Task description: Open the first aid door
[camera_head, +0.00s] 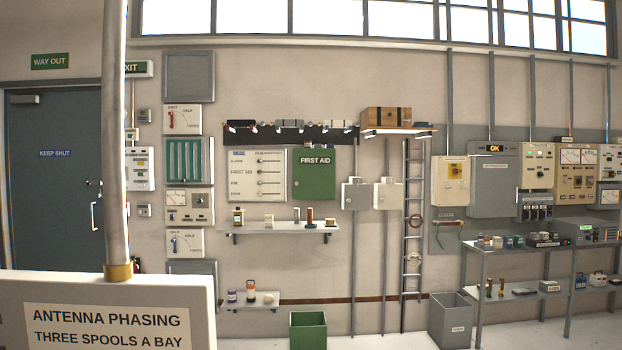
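The first aid door (314,179) is a green panel labelled FIRST AID on the far wall, just left of the picture's middle. It looks shut. To its left is a white panel (258,175) with several rows of labels and small levers. None of my arms or grippers shows in this view, so the door stands untouched by anything I can see.
A shelf (286,228) with bottles and jars juts out below the door. A green bin (308,331) and a grey bin (450,320) stand on the floor. A sign board (110,305) and pole (115,140) block the near left. A metal bench (545,247) stands right.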

